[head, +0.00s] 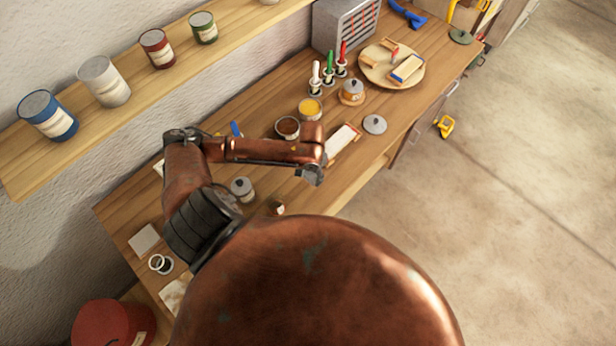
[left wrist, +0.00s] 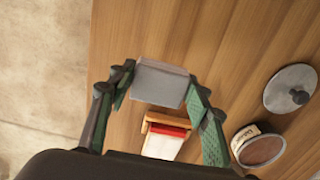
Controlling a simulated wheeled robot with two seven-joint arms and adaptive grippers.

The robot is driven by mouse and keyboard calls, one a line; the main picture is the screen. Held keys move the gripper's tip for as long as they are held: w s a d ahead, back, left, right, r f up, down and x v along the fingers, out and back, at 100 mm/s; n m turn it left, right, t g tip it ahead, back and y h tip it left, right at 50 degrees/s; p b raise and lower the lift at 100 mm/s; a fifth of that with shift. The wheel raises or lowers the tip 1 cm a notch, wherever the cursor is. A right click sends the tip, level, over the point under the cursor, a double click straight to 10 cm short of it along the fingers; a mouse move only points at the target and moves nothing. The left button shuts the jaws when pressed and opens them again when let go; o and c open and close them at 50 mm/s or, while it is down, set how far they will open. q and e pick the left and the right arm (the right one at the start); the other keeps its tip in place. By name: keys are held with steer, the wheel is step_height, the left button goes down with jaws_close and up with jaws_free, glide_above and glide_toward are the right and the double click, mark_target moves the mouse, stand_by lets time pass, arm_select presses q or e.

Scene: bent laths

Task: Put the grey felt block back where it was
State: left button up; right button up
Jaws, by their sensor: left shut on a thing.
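The grey felt block (left wrist: 160,85) sits between the green-padded fingers of my left gripper (left wrist: 160,76), which is shut on it, in the left wrist view. The bench top shows beyond the block; I cannot tell the exact gap between them. In the head view my left gripper (head: 312,173) hangs over the bench near its front edge, and the block is hidden there. A white-topped piece with a red strip and wooden end (left wrist: 165,135) lies close by the block; it also shows in the head view (head: 343,138). My right gripper is not in view.
An open brown tin (head: 288,127) and a grey lid (head: 375,124) stand near the gripper. A yellow tin (head: 310,108), a lidded jar (head: 351,92) and a round board (head: 378,71) are farther along. Bare bench wood (left wrist: 135,30) surrounds the block's far side.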

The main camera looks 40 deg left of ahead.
mark_target(308, 178)
arm_select(q)
steer(key=shift+w+a+f, duration=0.1)
steer(key=shift+a+f, duration=0.35)
steer(key=shift+f, duration=0.1)
steer(key=shift+a+f, duration=0.15)
steer(key=shift+f, duration=0.8)
steer(key=shift+a+f, duration=0.15)
steer(key=shift+f, duration=0.8)
steer(key=o, duration=1.1)
steer(key=shift+f, duration=0.15)
step_height(308, 178, up, 12)
steer(key=shift+r, duration=0.2)
